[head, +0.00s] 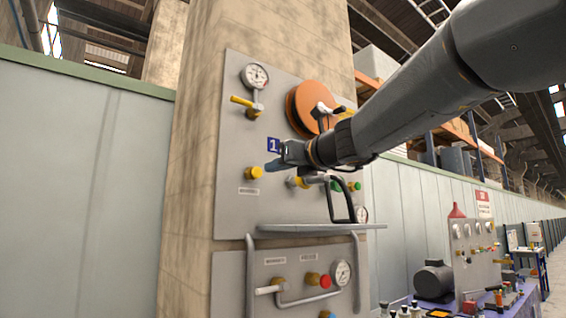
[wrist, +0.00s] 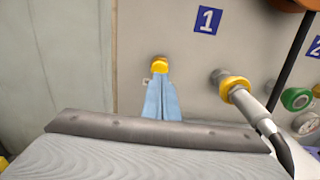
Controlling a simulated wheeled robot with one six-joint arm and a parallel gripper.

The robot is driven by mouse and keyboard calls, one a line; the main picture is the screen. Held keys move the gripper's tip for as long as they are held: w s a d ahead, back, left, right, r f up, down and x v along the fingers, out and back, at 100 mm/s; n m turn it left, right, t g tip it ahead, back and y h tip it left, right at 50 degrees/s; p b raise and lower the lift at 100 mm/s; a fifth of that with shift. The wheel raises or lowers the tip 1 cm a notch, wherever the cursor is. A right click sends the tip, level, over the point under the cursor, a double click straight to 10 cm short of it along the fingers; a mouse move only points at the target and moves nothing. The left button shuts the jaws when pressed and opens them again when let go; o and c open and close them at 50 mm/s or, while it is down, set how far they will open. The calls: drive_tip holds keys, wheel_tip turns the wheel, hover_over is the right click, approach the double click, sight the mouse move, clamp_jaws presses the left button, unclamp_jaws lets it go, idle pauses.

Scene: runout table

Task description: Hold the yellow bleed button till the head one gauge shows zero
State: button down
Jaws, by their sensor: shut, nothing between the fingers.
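The yellow bleed button (head: 255,172) sits on the left part of the grey panel, below the blue number 1 sign (head: 273,145). My gripper (head: 268,166) is shut and empty, its blue fingertips right by the button. In the wrist view, the closed fingertips (wrist: 160,76) overlap the lower edge of the yellow button (wrist: 159,64). I cannot tell whether they touch or press it. The round white gauge (head: 257,76) is at the panel's top left, above a yellow-handled valve (head: 243,101). Its needle is too small to read surely.
A hose with a yellow collar (wrist: 234,88) stands out from the panel right of my fingers. An orange disc (head: 309,109) and green knobs (wrist: 297,98) are further right. A rail (head: 320,228) runs below, above a lower panel with a red knob (head: 318,281).

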sight(258, 172)
drive_tip(key=shift+p+x, duration=0.55)
drive_tip(key=shift+x, duration=1.75)
